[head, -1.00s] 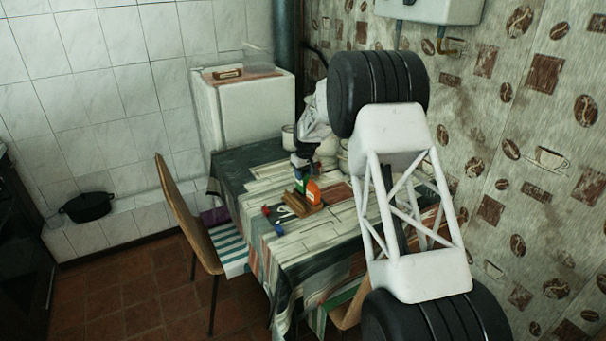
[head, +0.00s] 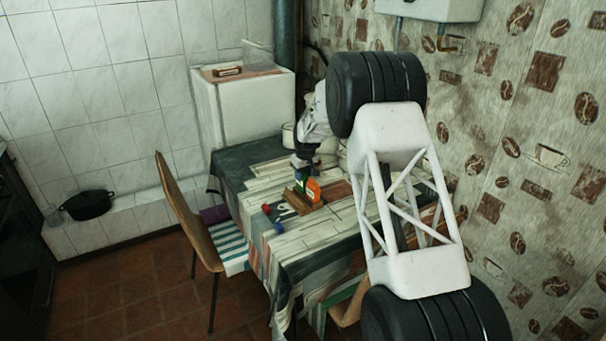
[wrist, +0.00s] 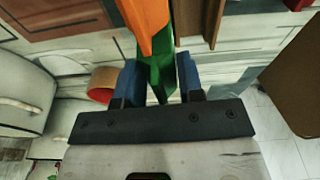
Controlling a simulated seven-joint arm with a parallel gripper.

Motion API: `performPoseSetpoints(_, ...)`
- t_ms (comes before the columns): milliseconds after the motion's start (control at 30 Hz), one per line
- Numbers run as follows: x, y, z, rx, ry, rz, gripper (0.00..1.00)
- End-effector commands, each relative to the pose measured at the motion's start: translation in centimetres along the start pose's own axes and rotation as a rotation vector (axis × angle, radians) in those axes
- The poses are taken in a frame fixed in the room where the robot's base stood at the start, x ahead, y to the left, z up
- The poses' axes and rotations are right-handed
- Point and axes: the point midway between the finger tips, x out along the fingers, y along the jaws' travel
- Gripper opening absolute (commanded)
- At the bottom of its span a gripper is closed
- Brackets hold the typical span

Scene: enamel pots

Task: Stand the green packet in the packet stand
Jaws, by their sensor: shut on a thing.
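My gripper (head: 301,178) is shut on the green packet (wrist: 156,72), with its blue fingertips on either side of it in the wrist view. In the head view only a little green (head: 300,187) shows below the fingers. The packet is at the wooden packet stand (head: 292,201), beside an orange packet (head: 313,190) that stands there. In the wrist view the orange packet (wrist: 146,18) overlaps the green one, and brown wood of the stand (wrist: 193,18) shows just to the right. The green packet's lower end is hidden, so I cannot tell whether it rests in a slot.
A small red thing (head: 266,209) and a blue one (head: 279,228) lie on the table left of the stand. Pale pots (head: 288,135) stand behind, near my gripper. A chair (head: 188,215) is at the table's left. The front tabletop (head: 318,236) is clear.

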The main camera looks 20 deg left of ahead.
Motion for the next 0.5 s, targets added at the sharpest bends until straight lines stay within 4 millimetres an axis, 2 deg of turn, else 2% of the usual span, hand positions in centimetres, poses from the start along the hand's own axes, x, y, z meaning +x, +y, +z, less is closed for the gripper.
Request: performPoseSetpoints(500,0.68,0.0,0.09,0.0,0.0,0.0,0.16)
